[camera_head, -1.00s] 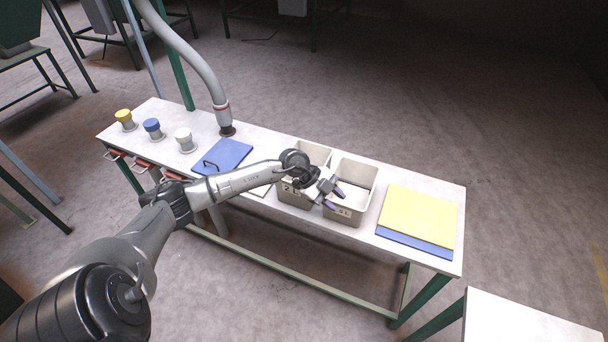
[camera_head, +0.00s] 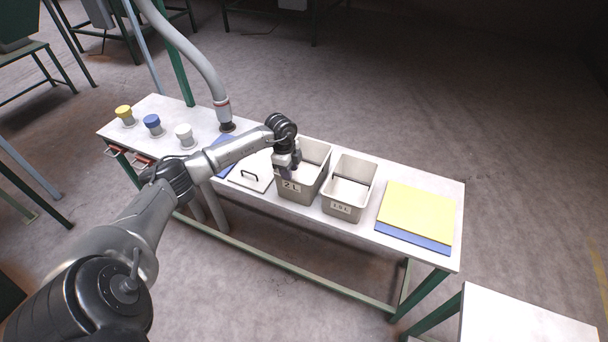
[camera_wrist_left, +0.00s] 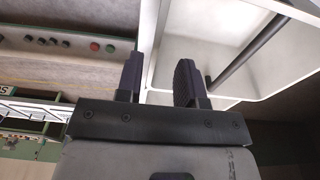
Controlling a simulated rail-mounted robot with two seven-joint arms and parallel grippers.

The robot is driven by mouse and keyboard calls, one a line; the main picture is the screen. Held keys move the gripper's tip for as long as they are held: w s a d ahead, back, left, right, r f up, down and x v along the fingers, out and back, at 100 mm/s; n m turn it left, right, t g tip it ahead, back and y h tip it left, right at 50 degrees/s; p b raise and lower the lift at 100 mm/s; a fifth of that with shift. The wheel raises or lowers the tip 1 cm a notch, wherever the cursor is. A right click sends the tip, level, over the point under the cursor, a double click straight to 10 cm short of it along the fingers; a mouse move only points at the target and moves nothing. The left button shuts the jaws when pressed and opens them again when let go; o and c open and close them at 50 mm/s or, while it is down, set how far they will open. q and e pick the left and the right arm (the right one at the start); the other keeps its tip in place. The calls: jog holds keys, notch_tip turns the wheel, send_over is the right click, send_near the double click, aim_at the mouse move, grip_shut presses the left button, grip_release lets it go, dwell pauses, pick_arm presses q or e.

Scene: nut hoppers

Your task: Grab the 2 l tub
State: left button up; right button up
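The 2 l tub (camera_head: 318,183) is a grey, open-topped metal box with a "2 L" label on its front, upright on the bench. My left gripper (camera_head: 289,167) points down at the tub's left front rim in the head view. In the left wrist view its two dark fingers (camera_wrist_left: 160,82) are apart, with a pale wall edge showing between them. A pale, box-like interior (camera_wrist_left: 225,55) crossed by a dark bar fills the upper right there. I cannot tell whether the fingers touch the rim. My right gripper is not in view.
A smaller labelled tub (camera_head: 346,205) stands close on the right. Yellow and blue sheets (camera_head: 418,215) lie at the right. A grey hose (camera_head: 207,70) hangs over the bench.

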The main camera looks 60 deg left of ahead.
aim_at(292, 188)
pick_arm(q)
jog(key=shift+w+d+f, duration=0.1)
jog(key=shift+d+f, duration=0.05)
jog(key=shift+f, duration=0.85)
jog(key=shift+d+f, duration=0.2)
jog(key=shift+f, duration=0.85)
jog(key=shift+w+d+f, duration=0.1)
jog(key=shift+d+f, duration=0.05)
jog(key=shift+f, duration=0.85)
jog(key=shift+c, duration=0.4)
grip_shut()
jog(key=shift+s+f, duration=0.1)
